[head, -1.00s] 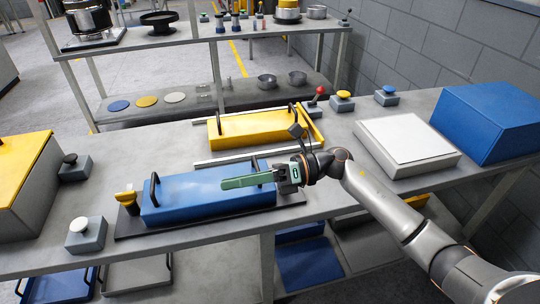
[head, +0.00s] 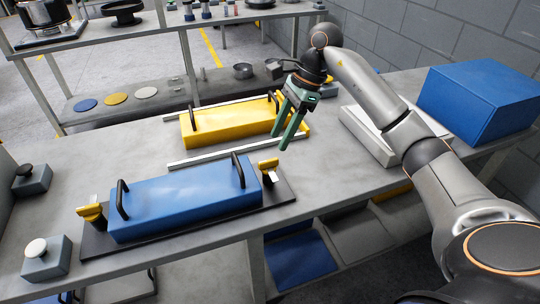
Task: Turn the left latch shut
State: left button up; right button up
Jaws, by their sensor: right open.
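The left latch (head: 91,213) has a yellow handle on a dark post at the left end of the blue pallet (head: 185,197). Its handle points left, away from the pallet. The right latch (head: 268,165), also yellow-handled, stands at the pallet's right end. The pallet, with two black handles, lies on a dark base plate (head: 165,238). My right gripper (head: 280,142) has green fingers, is open and empty, and hangs above the table, beyond and right of the right latch, touching neither latch. My left gripper is out of view.
A yellow pallet (head: 225,122) lies behind, between two light rails (head: 215,157). A grey box with a white button (head: 36,248) stands left of the left latch. A large blue box (head: 480,98) is at the right. The table's front edge is close to the base plate.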

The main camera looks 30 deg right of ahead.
aim_at(269, 160)
jog(key=x, duration=0.6)
jog(key=shift+w+a+f, duration=0.1)
jog(key=shift+a+f, duration=0.1)
jog(key=shift+f, duration=0.15)
grip_shut()
